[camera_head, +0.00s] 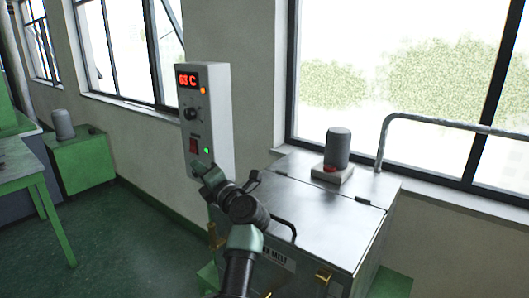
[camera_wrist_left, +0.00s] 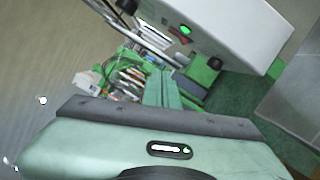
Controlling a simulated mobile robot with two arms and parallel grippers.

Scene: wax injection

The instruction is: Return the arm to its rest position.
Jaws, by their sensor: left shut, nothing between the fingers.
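My left arm reaches up from the bottom of the head view. Its gripper (camera_head: 205,174) is shut and empty, in front of the lower part of the grey control box (camera_head: 216,110). I cannot tell whether it touches the box. The box shows a red "63 C" display (camera_head: 187,80), a dial (camera_head: 191,113), a red switch (camera_head: 193,146) and a lit green lamp (camera_head: 206,151). In the left wrist view, the control box (camera_wrist_left: 235,30) is at the upper right, and a green-grey part of my own gripper fills the bottom. My right gripper is not in view.
A metal melt tank (camera_head: 320,215) with a closed lid stands right of my arm. A grey cylinder (camera_head: 339,147) sits on its lid. A bent pipe (camera_head: 440,122) rises behind. A green table (camera_head: 30,165) and green cabinet (camera_head: 82,163) stand left. The floor (camera_head: 125,240) between is clear.

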